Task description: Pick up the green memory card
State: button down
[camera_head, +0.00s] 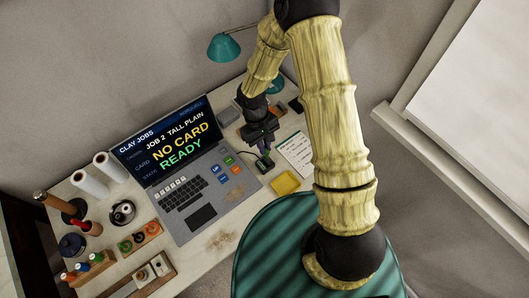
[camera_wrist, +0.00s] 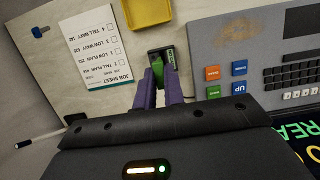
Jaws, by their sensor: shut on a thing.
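The green memory card (camera_wrist: 158,66) is small and shows between my purple fingertips in the wrist view. My gripper (camera_wrist: 159,79) is shut on it. Just beyond the fingertips is a small dark block with a green label (camera_wrist: 169,55); I cannot tell whether the card still touches it. In the head view, my gripper (camera_head: 264,151) points down at the desk right of the laptop (camera_head: 188,180), and the dark block (camera_head: 265,162) shows just below it. The card is too small to make out clearly there. The laptop screen reads "NO CARD" and "READY".
A yellow tray (camera_head: 286,183) and a white job sheet (camera_head: 297,151) lie close to the gripper. A teal lamp (camera_head: 224,47) stands behind. White rolls, tools and wooden racks (camera_head: 139,239) fill the left side. A teal striped chair (camera_head: 270,245) is at the front.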

jog(key=shift+r, duration=1.1)
jog(key=w+d+f+m, duration=0.2)
jog(key=d, duration=0.2)
jog(key=w+d+f+m+y, duration=0.1)
jog(key=w+d+f+m, duration=0.1)
jog(key=w+d, duration=0.1)
jog(key=w+d+f+m, duration=0.2)
jog(key=w+d, duration=0.1)
jog(key=d, duration=0.2)
jog(key=shift+f+m+g+y, duration=0.3)
jog(key=shift+f+m+g, duration=0.1)
jog(key=shift+a, duration=0.1)
